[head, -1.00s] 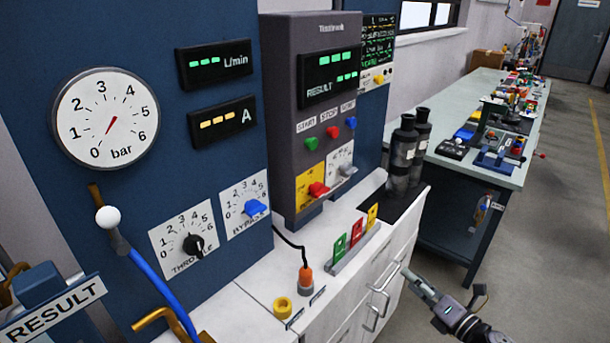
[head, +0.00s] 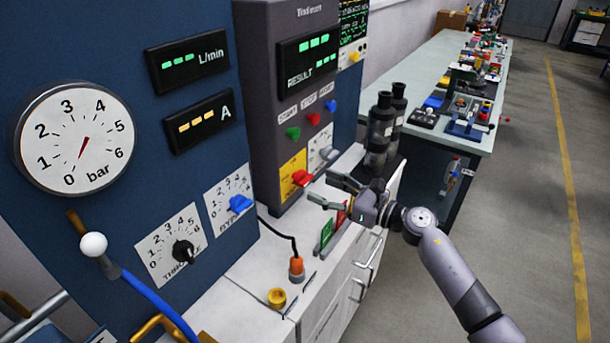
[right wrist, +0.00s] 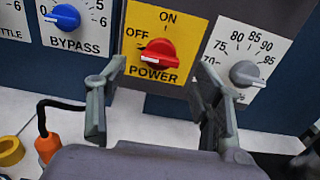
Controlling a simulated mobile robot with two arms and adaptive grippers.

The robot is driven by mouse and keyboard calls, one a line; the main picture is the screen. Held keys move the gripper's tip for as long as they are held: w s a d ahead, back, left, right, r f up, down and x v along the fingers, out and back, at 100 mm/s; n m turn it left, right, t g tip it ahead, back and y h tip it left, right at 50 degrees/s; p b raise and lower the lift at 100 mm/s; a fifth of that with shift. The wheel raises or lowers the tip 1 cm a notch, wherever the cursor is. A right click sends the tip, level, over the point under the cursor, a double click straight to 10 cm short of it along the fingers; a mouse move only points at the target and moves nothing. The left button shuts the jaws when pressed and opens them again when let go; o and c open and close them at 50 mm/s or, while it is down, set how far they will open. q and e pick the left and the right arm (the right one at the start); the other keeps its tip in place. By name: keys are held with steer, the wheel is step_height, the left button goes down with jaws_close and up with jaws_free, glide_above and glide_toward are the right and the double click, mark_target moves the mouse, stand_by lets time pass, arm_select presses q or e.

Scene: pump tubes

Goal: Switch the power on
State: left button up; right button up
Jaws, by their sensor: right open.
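The red power knob (head: 301,178) sits on a yellow plate (head: 292,166) low on the grey control cabinet. In the right wrist view the red knob (right wrist: 158,52) has its white mark pointing left, at OFF; ON is printed above it. My right gripper (head: 322,188) is open and empty, just in front of the knob and apart from it. In the right wrist view its two fingers (right wrist: 160,118) stand to the lower left and lower right of the knob. My left gripper is not in view.
A grey selector knob (right wrist: 246,73) is close right of the power plate, and the blue bypass knob (right wrist: 66,16) is to its left. An orange plug (head: 296,268), a yellow ring (head: 277,297) and a green card (head: 326,234) are on the white counter below.

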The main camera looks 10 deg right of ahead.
mark_target(309, 182)
steer(key=x, duration=0.6)
steer(key=shift+f, duration=0.1)
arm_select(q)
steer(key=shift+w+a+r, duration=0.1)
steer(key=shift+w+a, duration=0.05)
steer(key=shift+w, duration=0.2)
arm_select(e)
steer(key=shift+c, duration=0.2)
steer(key=c, duration=1.1)
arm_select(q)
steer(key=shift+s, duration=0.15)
arm_select(e)
steer(key=shift+c, duration=0.2)
